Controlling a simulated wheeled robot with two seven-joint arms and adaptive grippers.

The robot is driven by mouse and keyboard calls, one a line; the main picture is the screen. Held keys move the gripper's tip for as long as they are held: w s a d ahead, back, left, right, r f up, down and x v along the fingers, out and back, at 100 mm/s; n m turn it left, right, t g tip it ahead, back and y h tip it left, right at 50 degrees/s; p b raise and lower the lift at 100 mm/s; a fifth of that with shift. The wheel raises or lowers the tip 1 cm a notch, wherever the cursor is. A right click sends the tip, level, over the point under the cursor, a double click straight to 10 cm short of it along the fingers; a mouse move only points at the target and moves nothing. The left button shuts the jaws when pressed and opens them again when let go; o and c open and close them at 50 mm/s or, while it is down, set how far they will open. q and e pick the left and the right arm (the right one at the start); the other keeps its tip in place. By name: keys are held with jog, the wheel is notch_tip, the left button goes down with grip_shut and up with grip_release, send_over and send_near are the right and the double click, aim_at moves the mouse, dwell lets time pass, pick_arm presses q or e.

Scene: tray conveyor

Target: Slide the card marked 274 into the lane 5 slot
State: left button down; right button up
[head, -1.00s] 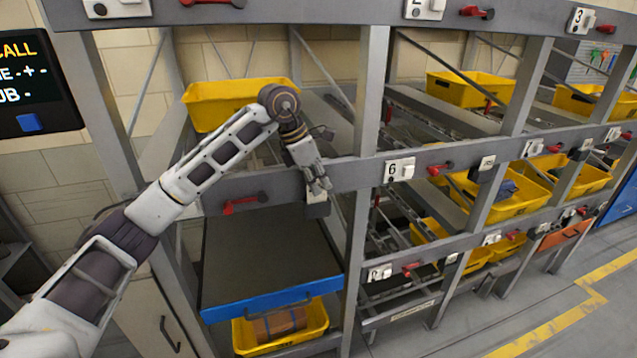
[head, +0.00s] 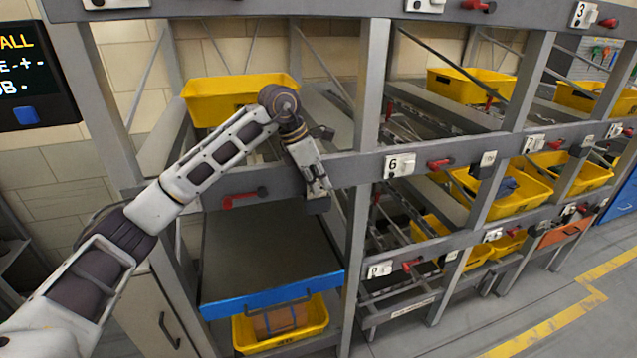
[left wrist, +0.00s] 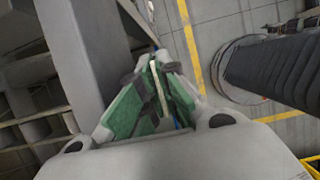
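My left gripper (head: 319,190) is in front of the middle rail, at the right end of the left bay. In the left wrist view its green-padded fingers (left wrist: 158,85) are closed on a thin pale card (left wrist: 160,88), seen edge-on. No number on the card can be read. A dark grey holder (head: 318,206) on the rail shows just below the fingertips, in the place of lane 5. The gripper covers most of it, so I cannot tell whether the card is inside it. My right gripper is in neither view.
The lane 6 label (head: 399,166) is to the right, beside a red lever (head: 440,164). Another red lever (head: 245,199) is on the rail to the left. A blue-fronted shelf (head: 272,296) juts out below the gripper. A yellow tray (head: 238,98) sits behind my arm.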

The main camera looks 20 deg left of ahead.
pick_arm(q)
jog(key=shift+f, duration=0.25)
jog(key=c, duration=1.6)
grip_release()
jog(key=shift+o, duration=0.2)
jog(key=shift+r, duration=0.15)
jog(key=v, duration=1.1)
jog(key=shift+r, duration=0.35)
jog(key=shift+s+a+f, duration=0.1)
jog(key=shift+s, duration=0.05)
